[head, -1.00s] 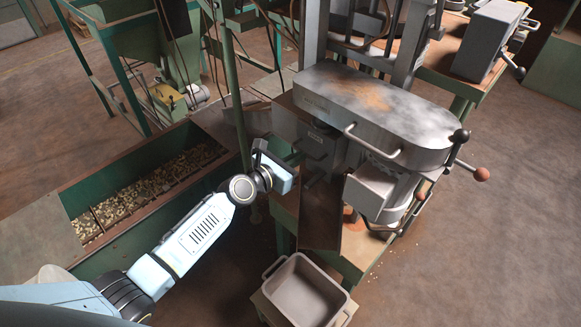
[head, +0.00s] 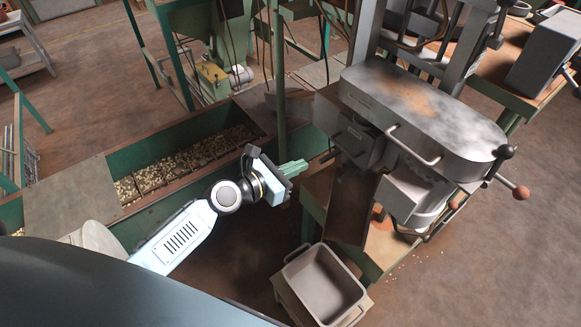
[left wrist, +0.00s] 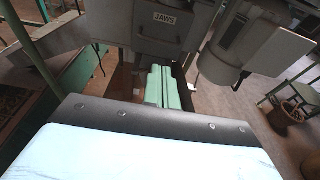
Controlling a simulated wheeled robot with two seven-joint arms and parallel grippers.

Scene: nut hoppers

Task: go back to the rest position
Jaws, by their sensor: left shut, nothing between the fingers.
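My left gripper (head: 294,168) shows in the head view at the end of my white arm, which comes in from the lower left. Its green fingers are together with nothing between them, and they point right toward the grey machine. In the left wrist view the two green fingers (left wrist: 164,88) lie side by side, below a grey housing (left wrist: 165,25) marked "JAWS". The gripper is in the air, with no visible contact. My right gripper is in neither view.
The grey machine (head: 420,105) with handles stands right of the gripper. A grey bin (head: 325,285) sits below on a small stand. A green hopper trough (head: 160,205) with nuts lies left, behind my arm. A green post (head: 280,90) rises behind the gripper. Floor at right is open.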

